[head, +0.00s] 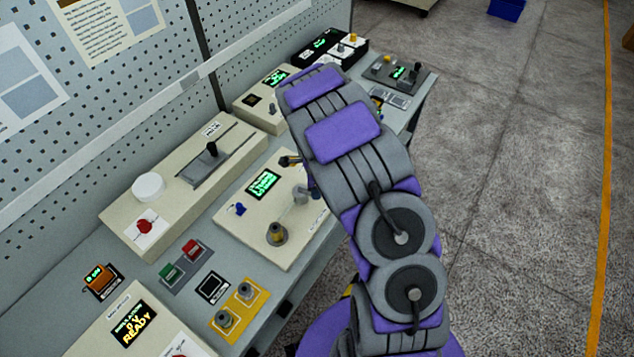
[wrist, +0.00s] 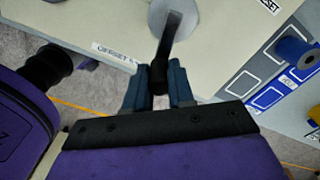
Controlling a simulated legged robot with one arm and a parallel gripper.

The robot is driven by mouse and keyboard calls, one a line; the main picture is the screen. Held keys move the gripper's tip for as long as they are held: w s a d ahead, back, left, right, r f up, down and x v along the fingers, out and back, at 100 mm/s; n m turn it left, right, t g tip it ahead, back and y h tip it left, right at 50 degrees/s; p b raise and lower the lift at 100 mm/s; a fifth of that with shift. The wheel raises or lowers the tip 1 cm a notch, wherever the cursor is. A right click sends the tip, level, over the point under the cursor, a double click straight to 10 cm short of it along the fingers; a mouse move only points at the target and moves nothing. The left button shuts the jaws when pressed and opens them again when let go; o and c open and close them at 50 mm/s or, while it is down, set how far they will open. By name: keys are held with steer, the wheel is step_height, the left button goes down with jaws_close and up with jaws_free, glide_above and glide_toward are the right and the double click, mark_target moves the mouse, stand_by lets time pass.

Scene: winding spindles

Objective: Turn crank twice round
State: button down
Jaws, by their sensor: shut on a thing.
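In the wrist view, my gripper (wrist: 158,90) has its two blue fingers on either side of a dark handle, shut on it. The handle is the end of the crank (wrist: 174,32), a dark arm that runs up to a pale grey round hub on a cream panel. The hub is cut off by the top edge of the picture. In the head view, my purple and grey arm reaches over the bench and hides much of its right side; I cannot make out the fingertips there.
A cream panel (head: 232,222) with a green display (head: 263,183), a blue knob (head: 238,209) and a brass-coloured knob (head: 277,233) lies beside my arm. A box with a black lever (head: 211,149) stands behind it. A pegboard wall closes the back. Open floor (head: 520,180) lies to the right.

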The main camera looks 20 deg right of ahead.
steer(key=shift+s+a+r+m+p, duration=0.15)
steer(key=shift+a+m+p, duration=0.25)
steer(key=shift+m, duration=0.6)
steer(key=shift+s, duration=0.1)
steer(key=c, duration=1)
jaws_free()
steer(key=shift+a, duration=0.2)
steer(key=shift+o, duration=0.2)
step_height(320, 180, up, 17)
